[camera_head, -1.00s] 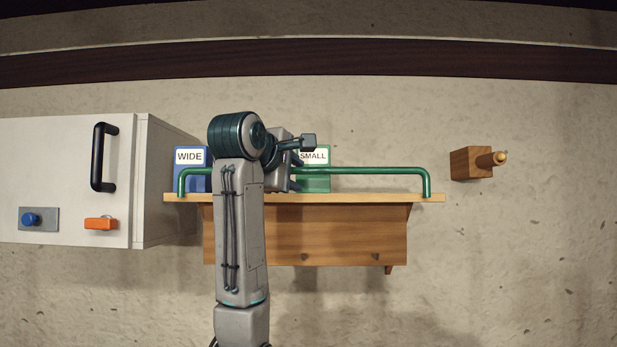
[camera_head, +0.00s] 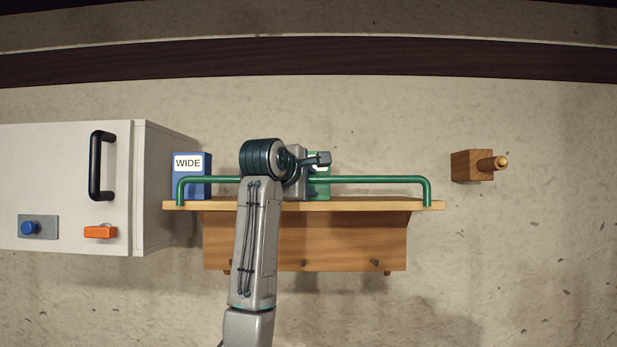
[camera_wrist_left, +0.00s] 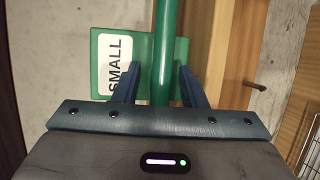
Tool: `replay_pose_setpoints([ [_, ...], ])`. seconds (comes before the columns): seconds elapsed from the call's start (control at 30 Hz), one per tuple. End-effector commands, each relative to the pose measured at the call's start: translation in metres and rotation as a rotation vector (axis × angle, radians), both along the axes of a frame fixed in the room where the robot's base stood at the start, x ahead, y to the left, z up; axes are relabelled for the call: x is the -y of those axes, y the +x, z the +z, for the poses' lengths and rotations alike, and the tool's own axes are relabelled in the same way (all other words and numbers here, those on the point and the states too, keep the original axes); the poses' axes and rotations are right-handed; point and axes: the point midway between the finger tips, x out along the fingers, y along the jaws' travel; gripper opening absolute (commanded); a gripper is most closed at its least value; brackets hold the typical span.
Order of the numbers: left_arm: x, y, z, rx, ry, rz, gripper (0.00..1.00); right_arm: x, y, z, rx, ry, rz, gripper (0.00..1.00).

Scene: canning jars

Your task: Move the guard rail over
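The green guard rail (camera_head: 375,180) runs along the front of a wooden shelf (camera_head: 370,206), with a bent-down end at each side. My left gripper (camera_wrist_left: 160,72) is at the rail's middle. In the left wrist view the rail (camera_wrist_left: 164,40) passes between its two dark fingers. The fingers are spread, with a visible gap on the left side of the rail. In the head view the arm hides the fingers and part of the rail. My right gripper is not in view.
A blue WIDE bin (camera_head: 190,182) and a green SMALL bin (camera_head: 320,190) stand behind the rail, the SMALL one mostly hidden by my arm. A white cabinet (camera_head: 65,160) with a black handle is at left. A wooden peg block (camera_head: 470,165) is on the right.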

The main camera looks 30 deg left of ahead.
Motion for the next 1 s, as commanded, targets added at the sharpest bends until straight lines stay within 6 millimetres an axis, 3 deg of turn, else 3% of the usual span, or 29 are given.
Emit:
replay_pose_setpoints([
  [0.23, 0.000, 0.001, 0.000, 0.000, 0.000, 0.000, 0.36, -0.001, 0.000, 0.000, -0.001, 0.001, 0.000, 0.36],
  [0.4, 0.000, 0.000, 0.000, 0.000, 0.000, 0.000, 0.03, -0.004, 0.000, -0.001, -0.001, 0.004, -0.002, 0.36],
  [0.43, 0.000, 0.000, 0.000, 0.000, 0.000, 0.000, 0.00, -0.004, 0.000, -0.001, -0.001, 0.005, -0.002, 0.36],
  [0.77, 0.001, 0.000, -0.002, 0.014, 0.009, 0.000, 0.00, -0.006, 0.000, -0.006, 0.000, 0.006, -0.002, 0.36],
  [1.0, 0.004, -0.006, -0.006, 0.102, 0.064, 0.000, 0.00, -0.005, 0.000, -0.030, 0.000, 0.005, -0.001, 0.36],
])
